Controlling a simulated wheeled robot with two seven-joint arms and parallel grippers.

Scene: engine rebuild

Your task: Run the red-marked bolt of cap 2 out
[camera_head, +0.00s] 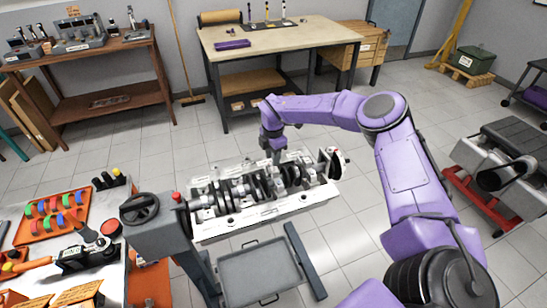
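The engine block (290,207) lies bottom-up on a stand in the middle of the head view, with its crankshaft (262,187) and caps along the top. My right arm reaches in from the lower right. Its gripper (277,157) points down over the far side of the block, near the middle of the row of caps. It is too small to tell whether the fingers are open or shut, or touch a bolt. Cap 2 and its red-marked bolt cannot be made out at this size. My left gripper is not in view.
The engine stand (158,236) with its handwheel is at the block's left end. A grey tray (262,272) sits below the block. A left-hand table holds an orange tray (22,236) of coloured rings and tools. A workbench (290,38) stands behind; clear floor lies between.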

